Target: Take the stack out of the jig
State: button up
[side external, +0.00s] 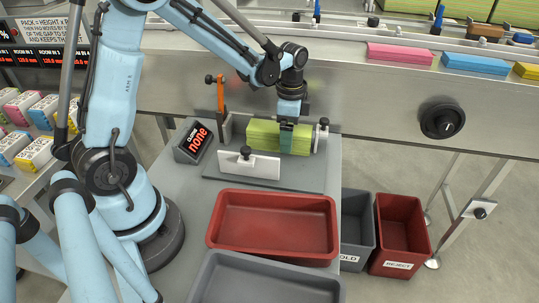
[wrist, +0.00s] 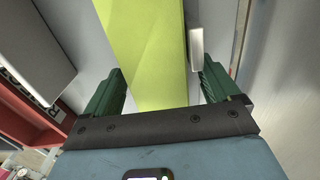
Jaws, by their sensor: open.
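A lime-green stack (side external: 262,135) sits in the jig (side external: 312,178), a grey plate with a white front wall and black knobs. My gripper (side external: 287,140) is over the right part of the stack, pointing down. In the wrist view the stack (wrist: 146,40) lies between the two green fingers of my gripper (wrist: 161,70), which are open. The lower ends of the fingers are hard to make out in the side view.
An orange-handled clamp (side external: 220,95) stands at the jig's back left. A red tray (side external: 272,198) and a grey tray (side external: 265,280) lie in front. Dark and red bins (side external: 400,220) stand right. A conveyor runs behind.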

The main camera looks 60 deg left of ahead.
aim_at(286, 156)
jog(key=shift+f, duration=0.85)
jog(key=c, duration=1)
jog(key=shift+s+d, duration=1.25)
jog(key=shift+c, duration=0.2)
jog(key=o, duration=1.1)
jog(key=shift+r, duration=0.1)
notch_tip(286, 156, up, 12)
